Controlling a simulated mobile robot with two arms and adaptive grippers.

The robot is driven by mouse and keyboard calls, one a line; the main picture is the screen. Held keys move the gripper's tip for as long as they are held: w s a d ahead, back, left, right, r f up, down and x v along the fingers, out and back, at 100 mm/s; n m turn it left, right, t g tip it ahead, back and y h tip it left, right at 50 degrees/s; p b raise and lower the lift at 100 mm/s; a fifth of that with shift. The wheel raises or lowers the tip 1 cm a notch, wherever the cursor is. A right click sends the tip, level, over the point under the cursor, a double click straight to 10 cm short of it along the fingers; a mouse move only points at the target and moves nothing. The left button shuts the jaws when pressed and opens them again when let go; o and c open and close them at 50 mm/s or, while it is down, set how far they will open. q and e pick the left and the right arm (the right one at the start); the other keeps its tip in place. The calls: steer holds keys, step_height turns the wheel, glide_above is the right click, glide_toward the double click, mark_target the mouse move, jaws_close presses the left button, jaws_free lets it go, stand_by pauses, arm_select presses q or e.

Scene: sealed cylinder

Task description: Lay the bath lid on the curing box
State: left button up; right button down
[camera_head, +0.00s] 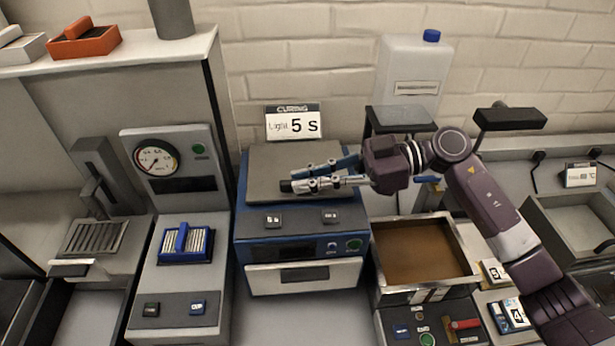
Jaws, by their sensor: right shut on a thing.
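The curing box (241,224) is a blue unit with a grey front panel and drawer, below the "CURING" sign. A flat grey plate, which looks like the bath lid (270,160), lies level over its top; I cannot tell whether it touches the box. My right gripper (298,184) reaches in from the right, low over the plate, and is shut on a small dark part that looks like the lid's handle. The fingers hide most of that part. The bath (377,277), a metal-rimmed tank with brown contents, stands uncovered at right. My left gripper is out of view.
A white canister (412,65) with a blue cap and a dark-topped stand (401,118) are behind my right gripper. A gauge unit (192,142) stands at left. A grey open basin (585,225) is at far right. The brick wall closes the back.

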steer(key=shift+f, duration=0.2)
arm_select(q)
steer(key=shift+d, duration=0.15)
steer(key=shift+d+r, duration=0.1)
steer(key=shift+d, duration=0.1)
arm_select(e)
steer(key=shift+f, duration=0.15)
steer(key=c, duration=2)
jaws_free()
steer(key=d+b, duration=0.1)
steer(key=d, duration=0.2)
steer(key=d+r+b, duration=0.1)
steer(key=d, duration=0.3)
steer(key=d+r+b, duration=0.1)
steer(key=d, duration=0.2)
steer(key=shift+d+b, duration=0.2)
steer(key=shift+b, duration=0.15)
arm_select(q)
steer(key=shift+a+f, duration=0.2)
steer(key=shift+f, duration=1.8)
arm_select(e)
steer(key=shift+d+r, duration=0.3)
steer(key=shift+d, duration=0.45)
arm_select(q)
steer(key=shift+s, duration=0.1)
